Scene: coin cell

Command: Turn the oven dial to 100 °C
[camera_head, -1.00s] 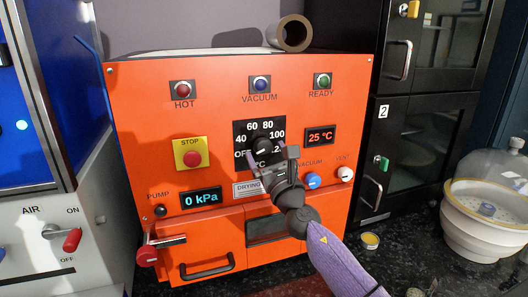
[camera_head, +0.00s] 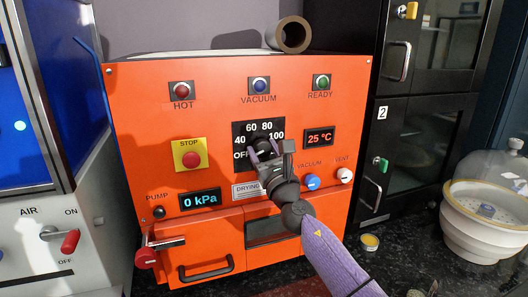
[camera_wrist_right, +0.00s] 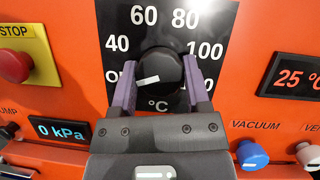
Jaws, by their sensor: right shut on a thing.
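The oven dial is a round black knob on a black scale plate, seen in the head view (camera_head: 262,142) and in the right wrist view (camera_wrist_right: 160,68). Its white mark points to the lower left, towards OFF. The 100 label (camera_wrist_right: 205,50) is at the upper right of the knob. My right gripper (camera_head: 265,151) is at the dial. In the wrist view its two purple fingers (camera_wrist_right: 160,75) are on either side of the knob, shut on it. The 12x label is hidden behind the right finger. My left gripper is not in view.
The orange oven (camera_head: 225,120) has a STOP button (camera_head: 191,159), a 25 °C display (camera_head: 319,138), a 0 kPa display (camera_head: 200,199) and blue VACUUM (camera_head: 312,181) and white VENT (camera_head: 344,175) knobs near my arm. A dark cabinet (camera_head: 420,130) stands at the right.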

